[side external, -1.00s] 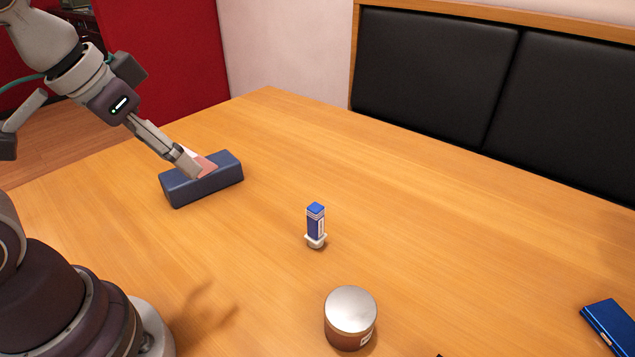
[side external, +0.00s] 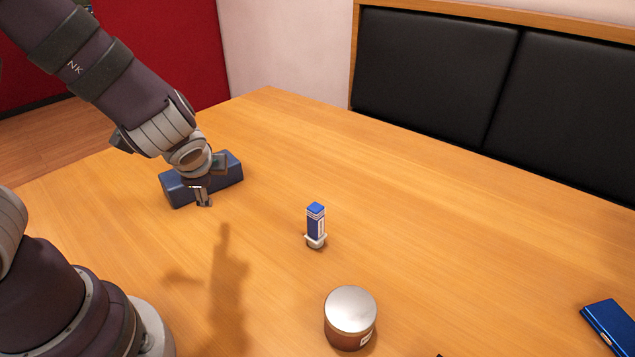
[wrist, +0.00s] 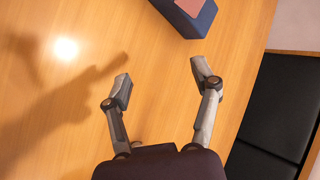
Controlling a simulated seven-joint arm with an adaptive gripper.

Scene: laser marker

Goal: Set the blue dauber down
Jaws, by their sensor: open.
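The blue dauber (side external: 316,222), a small blue-and-white bottle with a blue top and a pale collar near its foot, stands upright on the table in the side view. Nothing touches it, and it is not in the wrist view. My gripper (side external: 203,203) points down to the left of the dauber, well apart from it and in front of a dark blue block. In the wrist view my gripper (wrist: 161,82) is open, with only bare table between its fingers.
The dark blue block (side external: 230,172) lies behind my gripper; a pink patch shows on it in the wrist view. A round silver-lidded tin (side external: 350,311) stands in front of the dauber. A blue case (side external: 610,326) lies at the right edge.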

